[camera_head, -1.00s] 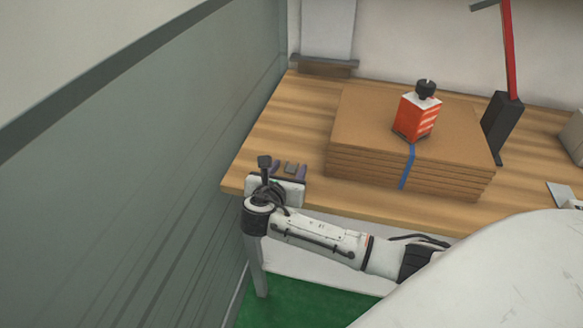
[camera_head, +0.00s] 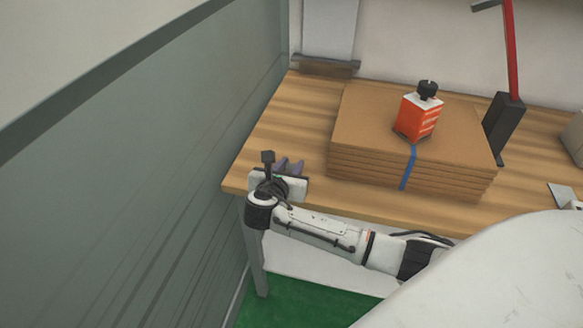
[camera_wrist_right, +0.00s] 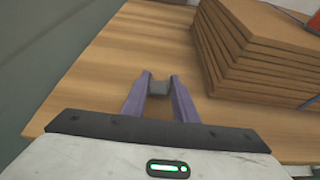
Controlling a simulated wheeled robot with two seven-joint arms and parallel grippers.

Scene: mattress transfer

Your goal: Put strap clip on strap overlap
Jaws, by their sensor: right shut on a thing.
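The strap clip (camera_wrist_right: 159,88) is a small grey block between the purple fingertips of my right gripper (camera_wrist_right: 158,84) in the right wrist view. The gripper is shut on it, low over the left end of the wooden table. In the head view my right gripper (camera_head: 289,163) is left of the cardboard stack, and the clip is hard to make out there. A blue strap (camera_head: 408,168) runs down the front of the cardboard stack (camera_head: 365,130). An orange bottle with a black cap (camera_head: 418,118) stands on top, above the strap. The strap overlap cannot be made out. My left gripper is not in view.
The wooden table (camera_head: 285,115) is bare between the stack and its left edge, close to a grey-green panel (camera_head: 150,170). A dark stand with a red bar (camera_head: 503,122) is right of the stack. A wall is behind.

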